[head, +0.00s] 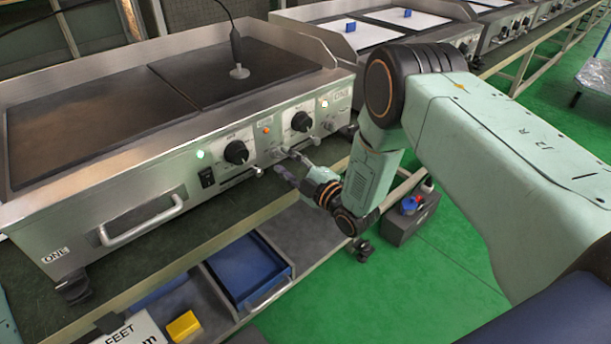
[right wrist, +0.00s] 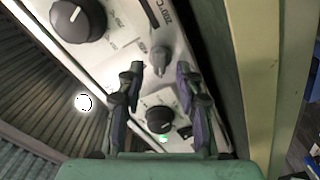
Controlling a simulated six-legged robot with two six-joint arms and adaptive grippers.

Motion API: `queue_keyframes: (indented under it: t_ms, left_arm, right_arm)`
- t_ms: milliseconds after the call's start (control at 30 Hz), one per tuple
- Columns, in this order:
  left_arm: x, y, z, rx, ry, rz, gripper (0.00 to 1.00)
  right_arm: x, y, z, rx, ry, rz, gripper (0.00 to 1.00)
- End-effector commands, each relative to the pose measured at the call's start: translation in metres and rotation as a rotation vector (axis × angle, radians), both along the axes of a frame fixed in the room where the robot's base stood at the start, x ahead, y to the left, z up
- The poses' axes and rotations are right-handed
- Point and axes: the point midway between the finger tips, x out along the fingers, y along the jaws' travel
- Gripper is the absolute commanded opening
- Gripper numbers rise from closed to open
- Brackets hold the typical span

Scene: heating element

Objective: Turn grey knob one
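A steel griddle labelled ONE (head: 140,178) stands on the bench in the head view. Its front panel carries black dials and small grey knobs. In the right wrist view one small grey knob (right wrist: 160,60) sits at the panel edge, between the spread fingertips of my right gripper (right wrist: 160,72). The gripper is open, with a gap visible on both sides of the knob. In the head view my right gripper (head: 284,160) reaches up to the panel between the two black dials, partly hiding the grey knob area. My left gripper is not in view.
Black dials (head: 236,152) and (head: 301,121) flank the right gripper on the panel. A drawer handle (head: 142,222) juts from the front left. A blue tray (head: 235,262) and a yellow block (head: 184,326) lie below the bench.

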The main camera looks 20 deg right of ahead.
Motion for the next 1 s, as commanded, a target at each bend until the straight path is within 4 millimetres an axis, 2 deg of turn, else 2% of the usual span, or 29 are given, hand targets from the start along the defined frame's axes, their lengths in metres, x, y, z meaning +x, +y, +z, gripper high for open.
queue_keyframes:
  t_ms: [200,433,600,1000]
  left_arm:
    - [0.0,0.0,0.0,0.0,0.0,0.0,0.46]
    - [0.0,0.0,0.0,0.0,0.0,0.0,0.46]
    - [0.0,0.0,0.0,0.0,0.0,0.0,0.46]
    - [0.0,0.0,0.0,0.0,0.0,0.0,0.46]
  right_arm:
    - [-0.043,-0.017,-0.001,0.001,0.005,-0.003,0.36]
    - [-0.078,-0.029,0.0,0.0,0.002,-0.003,0.36]
    - [-0.089,-0.032,0.0,0.0,0.0,-0.001,0.36]
    - [-0.091,-0.033,0.0,-0.001,0.0,0.0,0.36]
